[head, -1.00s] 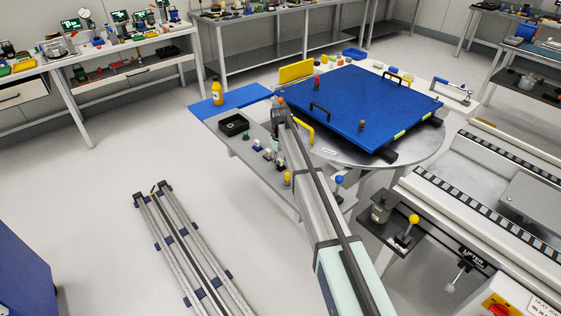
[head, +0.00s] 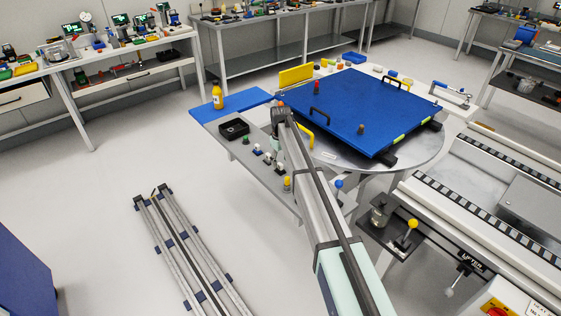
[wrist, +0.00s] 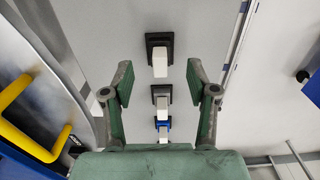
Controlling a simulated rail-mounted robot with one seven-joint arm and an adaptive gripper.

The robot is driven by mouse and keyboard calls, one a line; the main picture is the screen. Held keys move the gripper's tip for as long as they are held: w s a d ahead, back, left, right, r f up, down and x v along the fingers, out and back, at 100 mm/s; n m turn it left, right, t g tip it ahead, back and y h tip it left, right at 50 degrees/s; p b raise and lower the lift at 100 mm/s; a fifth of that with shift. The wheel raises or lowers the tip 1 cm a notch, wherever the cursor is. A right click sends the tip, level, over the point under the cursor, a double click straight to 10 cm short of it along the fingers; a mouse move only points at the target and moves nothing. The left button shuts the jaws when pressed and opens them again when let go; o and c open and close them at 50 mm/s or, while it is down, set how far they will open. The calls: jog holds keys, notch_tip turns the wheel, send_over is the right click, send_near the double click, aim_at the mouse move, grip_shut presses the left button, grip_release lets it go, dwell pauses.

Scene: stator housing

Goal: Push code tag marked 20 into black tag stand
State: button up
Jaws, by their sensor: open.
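In the wrist view, my gripper (wrist: 159,84) is open, with its two green fingers spread on either side of a row of small stands. A black stand (wrist: 150,39) with a white upright tag (wrist: 160,65) shows at the top, ahead of the fingertips. A second black stand (wrist: 154,89) with a pale tag (wrist: 162,102) lies between the fingers. A blue stand (wrist: 157,124) with a pale tag (wrist: 163,136) is closer to the palm. No number is legible, so I cannot tell which tag is 20. In the head view, my arm hides most of the gripper.
A grey side shelf (head: 226,145) carries the small stands, a black tray (head: 234,129) and a yellow-capped post (head: 287,183). A yellow bottle (head: 217,98) stands on the blue mat (head: 245,97). A blue plate (head: 370,108) with handles lies on the round table to the right.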

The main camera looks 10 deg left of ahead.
jog(key=shift+r, duration=0.9)
notch_tip(320, 180, up, 12)
jog(key=shift+f, duration=0.15)
dwell(0.4)
jog(key=shift+p, duration=0.35)
dwell(0.5)
